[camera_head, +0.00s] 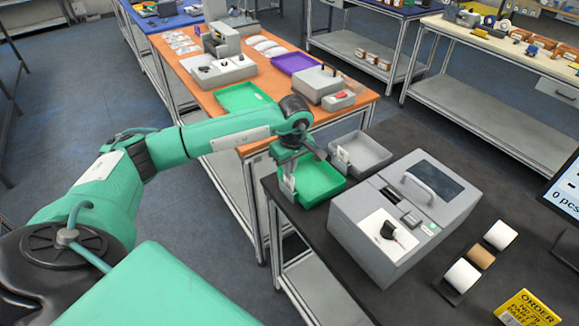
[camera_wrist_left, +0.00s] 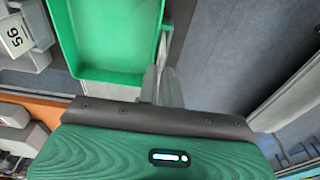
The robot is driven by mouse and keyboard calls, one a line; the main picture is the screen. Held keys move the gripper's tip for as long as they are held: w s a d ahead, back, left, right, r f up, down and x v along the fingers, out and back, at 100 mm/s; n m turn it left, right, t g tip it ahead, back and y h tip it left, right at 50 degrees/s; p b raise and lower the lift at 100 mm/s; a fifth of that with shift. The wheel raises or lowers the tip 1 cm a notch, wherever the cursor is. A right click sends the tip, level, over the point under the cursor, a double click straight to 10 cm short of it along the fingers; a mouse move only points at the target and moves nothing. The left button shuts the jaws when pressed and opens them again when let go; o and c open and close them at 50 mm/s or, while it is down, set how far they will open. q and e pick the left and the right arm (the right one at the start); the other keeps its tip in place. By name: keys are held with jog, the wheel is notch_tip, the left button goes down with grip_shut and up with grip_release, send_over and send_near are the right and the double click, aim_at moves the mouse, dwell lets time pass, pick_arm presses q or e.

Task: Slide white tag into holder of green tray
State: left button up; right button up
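The green tray (camera_head: 318,184) lies on the dark bench at its far left corner and fills the upper left of the left wrist view (camera_wrist_left: 105,35). My left gripper (camera_head: 287,170) points down at the tray's left edge. In the left wrist view its fingers (camera_wrist_left: 161,75) are close together at the tray's rim. The white tag (camera_head: 288,182) shows upright below the fingers, seen nearly edge-on in the wrist view (camera_wrist_left: 163,47). The fingers appear shut on it. The tray's holder is hidden or too small to tell from the tag. My right gripper is out of view.
A grey tray (camera_head: 368,153) with a white tag (camera_head: 342,156) stands beside the green tray; that tag reads 95 in the wrist view (camera_wrist_left: 15,35). A large grey machine (camera_head: 440,195) stands close to the right. An orange table (camera_head: 235,75) lies behind.

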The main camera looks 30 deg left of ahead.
pick_arm(q)
jog(key=o, duration=0.3)
jog(key=shift+o, duration=0.2)
jog(key=shift+r, duration=0.1)
notch_tip(320, 180, up, 14)
jog(key=d+b, duration=0.1)
jog(key=b, duration=0.2)
jog(key=shift+s+d+f+b, duration=0.25)
jog(key=shift+s+d+b, duration=0.05)
